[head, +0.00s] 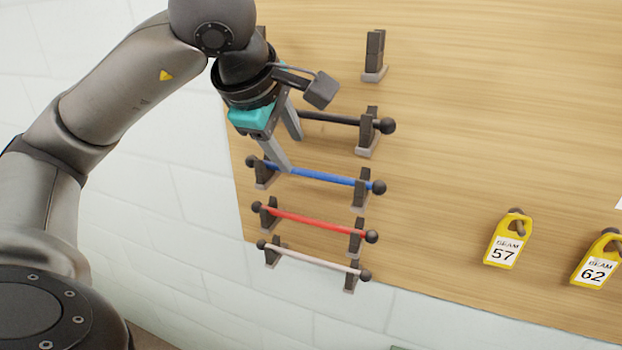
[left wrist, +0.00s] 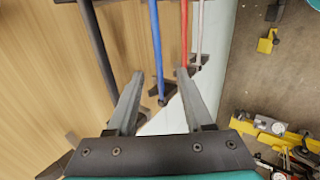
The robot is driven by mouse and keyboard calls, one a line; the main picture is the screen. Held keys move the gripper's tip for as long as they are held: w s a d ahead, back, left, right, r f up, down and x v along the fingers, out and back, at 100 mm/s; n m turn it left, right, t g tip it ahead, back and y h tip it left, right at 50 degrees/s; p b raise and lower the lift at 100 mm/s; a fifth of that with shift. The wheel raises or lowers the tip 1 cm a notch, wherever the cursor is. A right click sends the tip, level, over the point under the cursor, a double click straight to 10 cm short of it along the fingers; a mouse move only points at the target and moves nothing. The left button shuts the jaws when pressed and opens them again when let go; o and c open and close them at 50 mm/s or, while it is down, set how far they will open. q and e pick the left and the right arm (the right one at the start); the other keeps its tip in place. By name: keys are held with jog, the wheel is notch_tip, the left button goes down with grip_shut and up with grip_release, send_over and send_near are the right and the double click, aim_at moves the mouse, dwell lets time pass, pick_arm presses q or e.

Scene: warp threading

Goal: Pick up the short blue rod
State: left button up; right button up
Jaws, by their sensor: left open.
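The short blue rod (head: 322,177) rests in two dark holders on the wooden board, with a black ball at each end. My left gripper (head: 293,153) is open over the rod's left part, and one finger covers a bit of it. In the left wrist view the blue rod (left wrist: 157,45) runs in the gap between the two open fingertips (left wrist: 160,74). Nothing is held. I cannot tell how far the fingertips are from the rod. My right gripper is not in view.
A black rod (head: 335,119) lies above the blue one. A red rod (head: 310,221) and a pale rod (head: 312,260) lie below it. An empty holder (head: 374,58) is at the top. Yellow tags marked 57 (head: 503,240) and 62 (head: 596,262) hang at right.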

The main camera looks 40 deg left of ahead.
aim_at(309, 172)
pick_arm(q)
jog(key=x, duration=0.8)
jog(key=shift+w+d, duration=0.2)
jog(key=shift+w, duration=0.15)
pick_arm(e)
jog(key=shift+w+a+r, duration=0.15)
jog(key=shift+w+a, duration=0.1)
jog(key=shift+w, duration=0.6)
pick_arm(q)
jog(key=shift+c, duration=0.4)
grip_shut()
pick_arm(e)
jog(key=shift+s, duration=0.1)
